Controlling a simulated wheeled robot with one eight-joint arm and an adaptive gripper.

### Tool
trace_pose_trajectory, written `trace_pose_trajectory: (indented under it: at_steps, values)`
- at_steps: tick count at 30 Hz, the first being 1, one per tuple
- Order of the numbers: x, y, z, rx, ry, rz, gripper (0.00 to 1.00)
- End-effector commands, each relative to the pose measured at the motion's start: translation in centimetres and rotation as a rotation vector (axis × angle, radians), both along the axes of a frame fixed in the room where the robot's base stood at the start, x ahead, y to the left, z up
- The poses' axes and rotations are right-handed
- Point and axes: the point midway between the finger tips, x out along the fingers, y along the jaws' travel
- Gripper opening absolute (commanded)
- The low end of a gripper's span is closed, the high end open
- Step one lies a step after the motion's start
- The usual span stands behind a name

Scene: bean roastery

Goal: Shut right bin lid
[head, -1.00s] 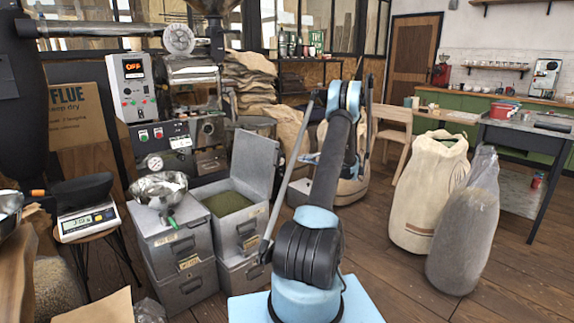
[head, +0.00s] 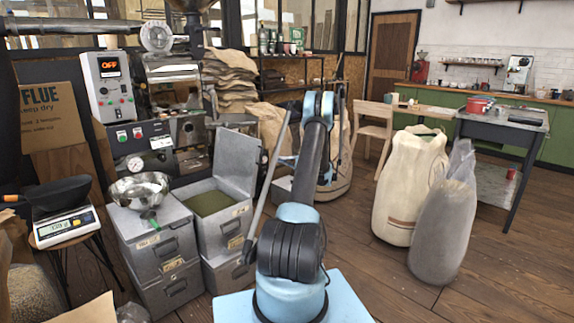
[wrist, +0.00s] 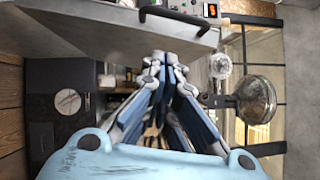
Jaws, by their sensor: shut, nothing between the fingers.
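The right bin (head: 221,232) is a grey metal bin filled with green beans, and its lid (head: 238,159) stands open, upright at the back. My arm rises in front of the bin's right side in the head view, and the gripper end is mostly hidden behind it there. In the wrist view my gripper (wrist: 165,75) is shut and empty, its blue-grey fingers together. A grey metal panel with a handle (wrist: 100,32) lies close beyond the fingers at the top; I cannot tell for sure whether it is the lid.
A left bin (head: 158,246) stands beside it with a steel bowl (head: 140,188) on top. A roaster with a control panel (head: 112,85) stands behind. A scale (head: 65,228) is at left. Sacks (head: 412,185) stand at right, with open wooden floor in front of them.

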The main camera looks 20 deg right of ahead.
Motion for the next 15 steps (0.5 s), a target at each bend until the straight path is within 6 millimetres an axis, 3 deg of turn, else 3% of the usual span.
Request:
trace_pose_trajectory:
  at_steps: [3,6,15]
  values:
    - [1.0,1.9,0.3,0.000,0.000,0.002,0.00]
    - [0.5,3.3,0.6,-0.001,0.000,0.002,0.00]
    - [-0.1,5.3,1.0,-0.001,-0.001,0.001,0.00]
